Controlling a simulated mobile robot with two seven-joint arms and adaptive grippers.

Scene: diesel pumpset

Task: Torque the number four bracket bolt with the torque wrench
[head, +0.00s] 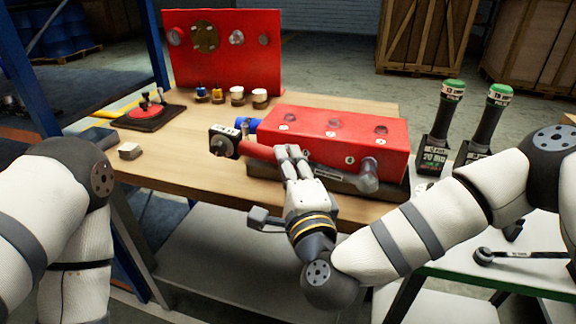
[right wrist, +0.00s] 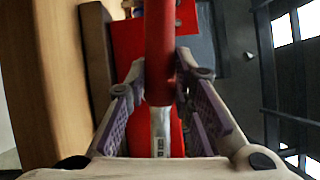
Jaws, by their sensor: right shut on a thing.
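My right gripper (head: 287,152) is shut on a red handle with a silver, marked shaft, which looks like the torque wrench (head: 258,152). In the right wrist view, the red handle of the torque wrench (right wrist: 160,50) lies between the two fingers (right wrist: 160,90). The tool is in front of the red pump block (head: 330,130), near a dark square fitting (head: 222,140) at the block's left end. Several round fittings show on the block. I cannot tell which bolt is number four, nor whether the wrench touches one. My left arm shows at the left, its gripper out of view.
The wooden bench (head: 180,165) has free room at its left front, beside a small grey block (head: 130,151). A red panel (head: 222,55) stands behind several small cups.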

